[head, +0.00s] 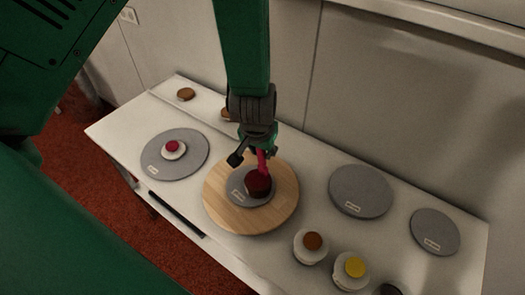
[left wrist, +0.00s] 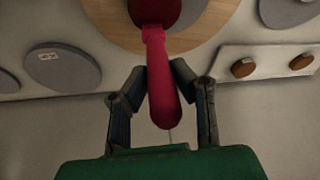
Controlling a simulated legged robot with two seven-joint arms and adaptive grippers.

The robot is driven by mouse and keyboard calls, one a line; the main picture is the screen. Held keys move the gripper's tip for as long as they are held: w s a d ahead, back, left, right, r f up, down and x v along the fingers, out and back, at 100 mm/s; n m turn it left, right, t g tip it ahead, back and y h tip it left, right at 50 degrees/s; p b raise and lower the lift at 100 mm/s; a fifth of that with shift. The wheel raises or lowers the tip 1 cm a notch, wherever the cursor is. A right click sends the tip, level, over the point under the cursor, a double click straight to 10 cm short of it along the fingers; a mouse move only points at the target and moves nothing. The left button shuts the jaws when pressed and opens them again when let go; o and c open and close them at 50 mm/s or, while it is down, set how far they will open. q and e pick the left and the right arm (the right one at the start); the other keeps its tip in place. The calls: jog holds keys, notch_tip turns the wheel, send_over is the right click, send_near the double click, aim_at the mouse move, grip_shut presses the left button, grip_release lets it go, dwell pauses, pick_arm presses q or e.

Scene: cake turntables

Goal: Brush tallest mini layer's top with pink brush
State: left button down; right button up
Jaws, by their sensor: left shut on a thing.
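My left gripper (head: 257,146) is shut on a pink brush (head: 262,160), which points down. In the left wrist view the brush (left wrist: 163,90) sits between the two fingers (left wrist: 158,85). Its far end meets a dark red mini layer (left wrist: 155,10). In the head view this dark red layer (head: 258,186) stands on a grey disc (head: 240,190) on a round wooden turntable (head: 222,215). The brush tip appears at the layer's top, but I cannot tell whether it touches. My right gripper is not in view.
A grey disc with a white, red-topped piece (head: 173,148) is at left. Two bare grey discs (head: 361,190) (head: 435,232) are at right. Brown-topped (head: 312,241) and yellow-topped (head: 355,267) pieces stand at the front. Small brown rounds (head: 186,94) lie at the back. A wall stands behind.

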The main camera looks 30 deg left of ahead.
pick_arm(q)
jog(key=shift+w+a, duration=0.25)
jog(key=shift+a, duration=0.8)
jog(key=shift+r, duration=0.15)
notch_tip(320, 180, up, 7)
dwell(0.4)
dwell(0.6)
